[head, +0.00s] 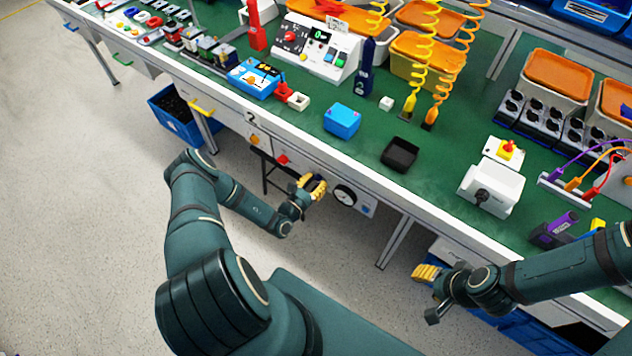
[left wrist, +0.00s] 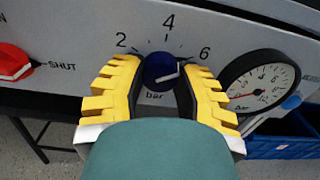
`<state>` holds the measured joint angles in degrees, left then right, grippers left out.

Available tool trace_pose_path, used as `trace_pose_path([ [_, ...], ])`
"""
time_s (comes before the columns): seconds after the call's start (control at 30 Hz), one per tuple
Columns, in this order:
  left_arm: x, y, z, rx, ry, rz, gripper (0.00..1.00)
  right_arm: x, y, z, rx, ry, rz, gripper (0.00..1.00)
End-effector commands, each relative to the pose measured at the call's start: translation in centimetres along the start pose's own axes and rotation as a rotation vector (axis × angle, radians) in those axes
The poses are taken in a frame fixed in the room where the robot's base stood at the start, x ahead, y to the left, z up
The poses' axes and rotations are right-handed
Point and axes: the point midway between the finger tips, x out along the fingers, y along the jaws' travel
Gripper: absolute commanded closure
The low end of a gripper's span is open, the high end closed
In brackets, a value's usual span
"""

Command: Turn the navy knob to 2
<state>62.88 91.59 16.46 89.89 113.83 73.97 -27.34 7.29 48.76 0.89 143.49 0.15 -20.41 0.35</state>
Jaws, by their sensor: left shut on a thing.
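The navy knob (left wrist: 160,70) is on a pale panel with the labels 2, 4 and 6 arched above it and "bar" below. Its white pointer line points to the right, on the side of the 6. My left gripper (head: 313,187) is at the panel under the bench front. In the left wrist view its yellow ribbed fingers (left wrist: 160,78) are on both sides of the knob, shut on it. The knob is mostly hidden by the fingers in the head view. My right gripper (head: 428,283) hangs in front of the bench at the right; its finger opening is unclear.
A pressure gauge (left wrist: 261,84) is just right of the knob, and a red handle (left wrist: 14,62) marked SHUT is to the left. The green bench top (head: 290,118) above holds a blue box (head: 342,120) and a black tray (head: 400,154). The floor in front is clear.

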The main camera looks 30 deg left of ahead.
Motion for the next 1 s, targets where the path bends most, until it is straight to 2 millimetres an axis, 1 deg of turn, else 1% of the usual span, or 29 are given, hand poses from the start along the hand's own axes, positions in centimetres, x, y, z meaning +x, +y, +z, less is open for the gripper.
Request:
trace_pose_path([
  [0.17, 0.0, 0.1, -0.1, -0.057, 0.002, 0.002, 1.00, 0.2, 0.1, 0.1, -0.001, -0.002, 0.000, 0.53],
  [0.37, -0.1, 0.0, -0.2, -0.191, 0.003, 0.003, 1.00, 0.7, 0.2, 0.3, -0.002, -0.006, -0.001, 0.53],
  [1.0, 0.0, -0.1, -0.2, -0.794, 0.004, 0.002, 1.00, 2.1, 0.8, 0.8, -0.005, -0.017, -0.002, 0.53],
])
